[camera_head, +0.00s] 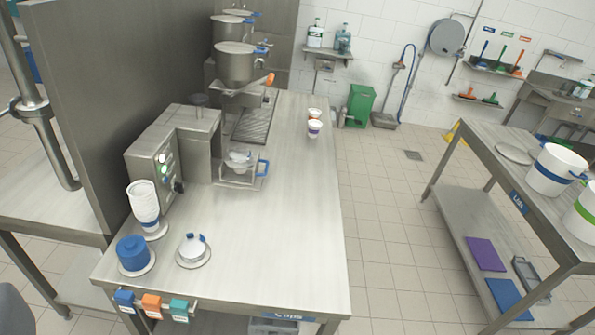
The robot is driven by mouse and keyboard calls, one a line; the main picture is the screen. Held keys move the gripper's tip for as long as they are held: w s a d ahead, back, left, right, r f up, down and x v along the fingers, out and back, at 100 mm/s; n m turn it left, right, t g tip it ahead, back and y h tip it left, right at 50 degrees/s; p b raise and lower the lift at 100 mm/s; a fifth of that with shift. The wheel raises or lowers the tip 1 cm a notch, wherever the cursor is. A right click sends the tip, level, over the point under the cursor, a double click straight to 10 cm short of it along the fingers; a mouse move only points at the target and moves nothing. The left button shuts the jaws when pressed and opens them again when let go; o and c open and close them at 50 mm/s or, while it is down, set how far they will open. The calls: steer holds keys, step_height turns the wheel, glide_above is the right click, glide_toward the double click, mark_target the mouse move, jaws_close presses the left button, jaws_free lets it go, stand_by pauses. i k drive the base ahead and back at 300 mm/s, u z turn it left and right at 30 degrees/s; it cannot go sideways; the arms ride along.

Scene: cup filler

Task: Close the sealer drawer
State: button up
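The sealer (192,150) is a steel box machine with round buttons on its front, standing on the left part of the steel table. Its drawer (236,182) sticks out from the right side of the machine, so it stands open. The drawer has a blue handle (263,168) at its right end. A clear or whitish item (240,158) sits in or over the drawer; I cannot tell exactly what it is. My gripper is not in view.
Steel hoppers (235,62) stand behind. The tiled floor (385,240) right of the table is clear.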

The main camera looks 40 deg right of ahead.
mark_target(226, 173)
steer(key=z, duration=0.95)
steer(key=i, duration=1.05)
steer(key=u, duration=1.55)
steer(key=k, duration=0.9)
steer(key=z, duration=0.95)
